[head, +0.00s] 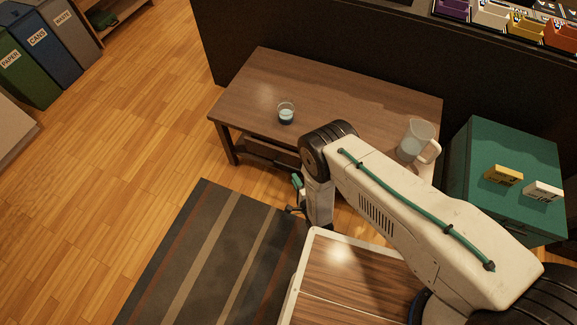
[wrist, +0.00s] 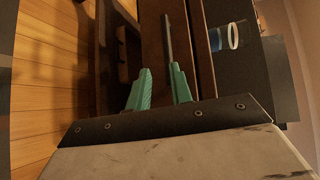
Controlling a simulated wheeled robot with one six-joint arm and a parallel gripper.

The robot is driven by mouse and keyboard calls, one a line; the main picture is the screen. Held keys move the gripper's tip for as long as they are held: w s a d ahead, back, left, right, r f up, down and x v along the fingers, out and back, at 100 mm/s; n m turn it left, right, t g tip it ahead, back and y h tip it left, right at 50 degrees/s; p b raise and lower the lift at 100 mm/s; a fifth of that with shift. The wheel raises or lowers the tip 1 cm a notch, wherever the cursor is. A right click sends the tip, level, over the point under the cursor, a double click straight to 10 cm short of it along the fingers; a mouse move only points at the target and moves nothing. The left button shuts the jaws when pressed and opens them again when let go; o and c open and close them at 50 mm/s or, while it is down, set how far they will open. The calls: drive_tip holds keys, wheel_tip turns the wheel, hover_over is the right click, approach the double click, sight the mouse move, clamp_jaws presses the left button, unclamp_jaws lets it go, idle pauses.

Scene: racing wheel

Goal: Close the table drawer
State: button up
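The low brown wooden table (head: 255,85) stands in the head view against a dark partition. My gripper (wrist: 160,88) shows two teal fingers in the wrist view, set apart with nothing visibly held between them. They point at the table's dark wooden front (wrist: 152,40). A thin dark bar (wrist: 168,40), perhaps the drawer handle, lies beyond the fingertips; I cannot tell whether they touch it. In the head view my arm covers part of the table front, and the drawer cannot be made out there. How far it stands open is not clear.
A green cabinet (head: 512,150) with small boxes is at right. A striped rug (head: 215,250) lies in front. Open wooden floor (head: 150,130) is at left.

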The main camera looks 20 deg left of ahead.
sight(288, 166)
drive_tip(key=shift+m, duration=0.3)
drive_tip(key=x, duration=0.5)
drive_tip(key=r+x, duration=0.1)
drive_tip(key=x, duration=0.2)
drive_tip(key=shift+a+r, duration=0.1)
drive_tip(key=shift+r, duration=0.05)
clamp_jaws()
drive_tip(key=shift+w, duration=0.15)
